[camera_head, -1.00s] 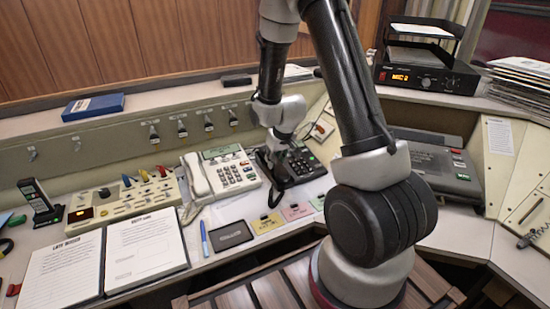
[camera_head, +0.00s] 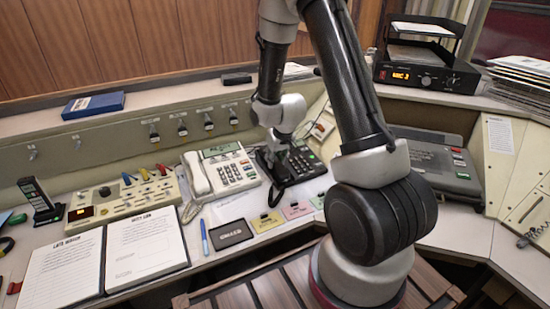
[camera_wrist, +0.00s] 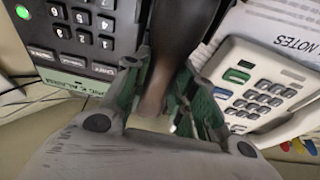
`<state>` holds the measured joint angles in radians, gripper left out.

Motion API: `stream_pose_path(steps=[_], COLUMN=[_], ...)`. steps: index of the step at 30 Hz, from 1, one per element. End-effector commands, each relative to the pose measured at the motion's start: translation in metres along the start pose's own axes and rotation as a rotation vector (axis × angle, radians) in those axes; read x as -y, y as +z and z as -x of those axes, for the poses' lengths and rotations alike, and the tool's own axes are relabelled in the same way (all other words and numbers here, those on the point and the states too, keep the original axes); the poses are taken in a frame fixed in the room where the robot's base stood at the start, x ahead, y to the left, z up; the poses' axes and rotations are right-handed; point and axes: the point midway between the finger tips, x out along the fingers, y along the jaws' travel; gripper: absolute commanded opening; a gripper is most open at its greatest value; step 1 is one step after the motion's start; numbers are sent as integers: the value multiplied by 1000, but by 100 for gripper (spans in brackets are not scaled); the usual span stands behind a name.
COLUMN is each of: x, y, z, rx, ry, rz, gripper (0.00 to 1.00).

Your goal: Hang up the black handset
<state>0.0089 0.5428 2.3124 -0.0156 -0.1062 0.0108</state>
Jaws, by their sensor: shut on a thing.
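The black desk phone (camera_head: 306,162) stands on the console to the right of the white phone. In the wrist view its keypad (camera_wrist: 88,25) and a green light show at upper left. The black handset (camera_wrist: 182,35) runs down from the top edge between my fingers. My gripper (camera_wrist: 165,95) is shut around its handle. In the head view my gripper (camera_head: 279,152) is low over the left side of the black phone, and the handset (camera_head: 274,190) shows beneath it. I cannot tell whether the handset touches the cradle; the gripper and arm hide that part.
The white phone (camera_head: 234,173) with its own handset stands close on the left. Coloured cards (camera_head: 296,210) and a dark pad (camera_head: 230,233) lie in front. The sloped panel with hanging plugs (camera_head: 182,128) rises behind. A dark grey unit (camera_head: 430,160) is at the right.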

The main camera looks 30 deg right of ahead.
Motion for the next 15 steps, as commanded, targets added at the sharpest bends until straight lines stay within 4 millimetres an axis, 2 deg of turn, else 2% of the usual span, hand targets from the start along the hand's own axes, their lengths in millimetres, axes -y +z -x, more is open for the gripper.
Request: stream_pose_path(steps=[4,5,9,15], x=[0,0,0,0], y=[0,0,0,0], z=[-2,-2,-2,-2], rx=[0,0,0,0], ry=[0,0,0,0], rz=[0,0,0,0], gripper=[0,28,52,52])
